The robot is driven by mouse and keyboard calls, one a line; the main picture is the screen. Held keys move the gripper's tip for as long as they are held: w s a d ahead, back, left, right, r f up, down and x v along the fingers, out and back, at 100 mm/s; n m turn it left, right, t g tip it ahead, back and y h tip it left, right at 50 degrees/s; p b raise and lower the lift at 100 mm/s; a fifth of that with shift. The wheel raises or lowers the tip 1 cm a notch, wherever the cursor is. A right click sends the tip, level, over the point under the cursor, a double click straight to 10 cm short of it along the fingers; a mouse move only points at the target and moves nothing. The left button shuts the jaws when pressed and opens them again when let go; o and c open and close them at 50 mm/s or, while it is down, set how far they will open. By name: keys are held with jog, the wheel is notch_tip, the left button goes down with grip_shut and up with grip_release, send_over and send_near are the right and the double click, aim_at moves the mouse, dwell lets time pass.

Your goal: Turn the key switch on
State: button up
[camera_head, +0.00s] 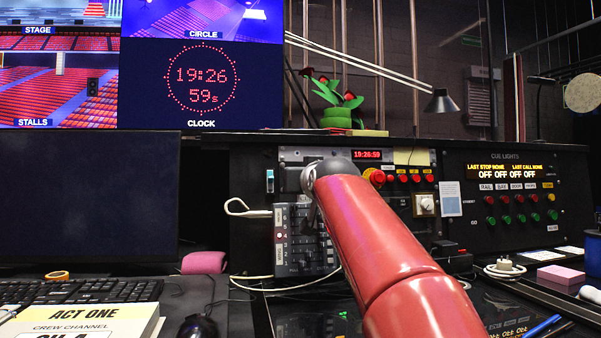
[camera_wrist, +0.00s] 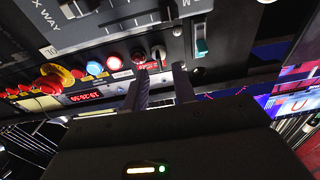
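The key switch (camera_wrist: 158,52) is a small round lock with a dark key in the panel, seen in the wrist view. It sits between a dark red button (camera_wrist: 138,57) and a teal rocker switch (camera_wrist: 201,47). My gripper (camera_wrist: 160,72) is open, one finger on each side of the key's line, with the tips close to it. Nothing is held. I cannot tell whether a finger touches the key. In the head view my red arm hides the gripper's fingers and the key switch.
A white cable (camera_head: 245,208) hangs left of my arm. A monitor (camera_head: 85,195) stands at left.

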jog(key=shift+w+a+p, duration=0.15)
jog(key=shift+w+p, duration=0.05)
jog(key=shift+w, duration=0.55)
jog(key=shift+w+a+p, duration=0.1)
jog(key=shift+w+p, duration=0.05)
jog(key=shift+w, duration=0.55)
grip_shut()
